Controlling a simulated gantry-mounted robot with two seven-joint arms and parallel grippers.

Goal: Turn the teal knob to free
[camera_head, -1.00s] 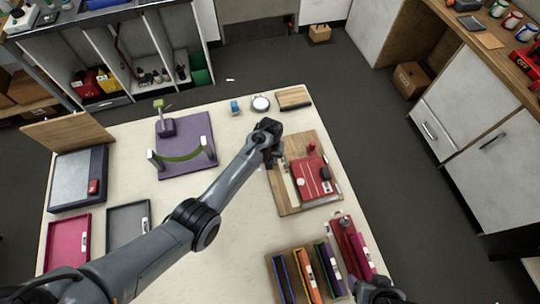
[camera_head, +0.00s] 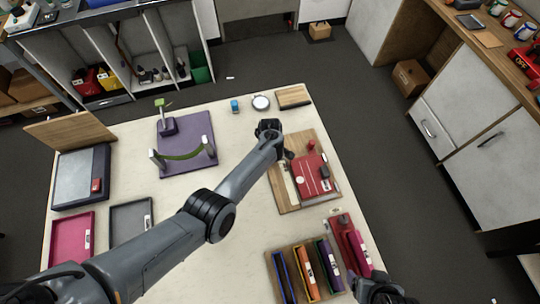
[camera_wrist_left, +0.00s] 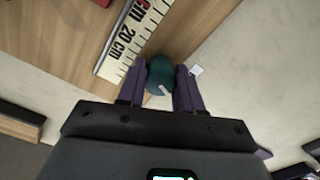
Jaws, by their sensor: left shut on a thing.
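The teal knob (camera_wrist_left: 160,75) shows in the left wrist view, with a small pale mark on its near side. It sits between the purple fingers of my left gripper (camera_wrist_left: 167,78), which is shut on it. The knob is at the edge of a wooden board (camera_wrist_left: 200,22), beside a white ruler strip. In the head view my left gripper (camera_head: 272,140) is over the far left edge of the wooden board (camera_head: 325,146), and my wrist hides the knob. My right gripper (camera_head: 378,290) is at the bottom edge, and its fingers are not clear.
A red block (camera_head: 309,174) lies on the same board. A purple board (camera_head: 197,134) with a green strap is at left. A holder with several coloured files (camera_head: 305,268) is in front, near my right arm. Bare table (camera_head: 235,205) lies between.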

